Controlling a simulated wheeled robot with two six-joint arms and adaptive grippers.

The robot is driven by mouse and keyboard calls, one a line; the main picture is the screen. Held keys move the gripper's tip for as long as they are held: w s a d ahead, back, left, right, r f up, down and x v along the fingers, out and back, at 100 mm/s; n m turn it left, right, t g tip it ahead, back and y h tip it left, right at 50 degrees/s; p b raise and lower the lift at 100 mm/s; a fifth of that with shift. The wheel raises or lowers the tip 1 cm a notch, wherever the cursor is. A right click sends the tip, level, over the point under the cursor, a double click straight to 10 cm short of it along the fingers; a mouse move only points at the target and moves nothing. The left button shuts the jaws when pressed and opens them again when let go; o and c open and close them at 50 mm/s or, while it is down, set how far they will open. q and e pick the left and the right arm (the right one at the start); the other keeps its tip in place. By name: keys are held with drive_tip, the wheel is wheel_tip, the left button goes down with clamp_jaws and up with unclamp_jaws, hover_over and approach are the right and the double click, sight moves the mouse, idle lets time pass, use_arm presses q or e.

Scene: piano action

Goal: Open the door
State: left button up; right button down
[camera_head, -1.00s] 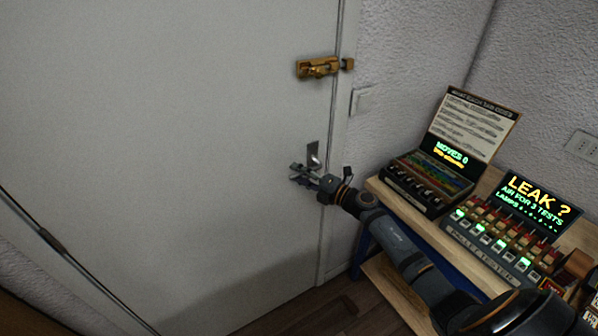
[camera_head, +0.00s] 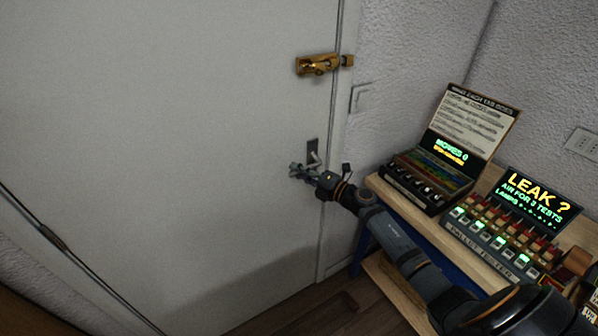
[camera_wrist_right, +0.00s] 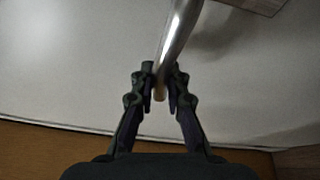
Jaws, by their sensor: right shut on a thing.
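The white door (camera_head: 170,120) fills the left and middle of the head view and stands against its frame. A brass bolt latch (camera_head: 317,65) is mounted near its right edge. Below it is a dark handle plate (camera_head: 312,150) with a metal lever handle. My right gripper (camera_head: 298,170) is at the lever, and in the right wrist view its fingers (camera_wrist_right: 160,88) are shut on the end of the shiny lever handle (camera_wrist_right: 177,40). In the head view the gripper partly hides the lever. My left gripper is not in view.
A wooden bench (camera_head: 384,189) stands right of the door with a game box (camera_head: 430,185) and a pallet tester (camera_head: 490,245) with lit displays. My right arm passes in front of it. A light switch (camera_head: 360,98) is on the wall.

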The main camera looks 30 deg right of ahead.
drive_tip(key=shift+f, duration=0.15)
drive_tip(key=f+n, duration=0.1)
drive_tip(key=f+n+g+h+p, duration=0.1)
drive_tip(key=n, duration=0.1)
drive_tip(key=shift+d, duration=0.2)
drive_tip(key=shift+w+d+f+n+g+h+p, duration=0.1)
drive_tip(key=shift+d+f+n+g+h+p, duration=0.25)
drive_tip(key=shift+f+n, duration=0.45)
drive_tip(key=shift+d+f+n+g+h+p, duration=0.15)
drive_tip(key=shift+d+f+n+h+p, duration=0.25)
drive_tip(key=shift+f+n, duration=0.35)
drive_tip(key=shift+r, duration=0.1)
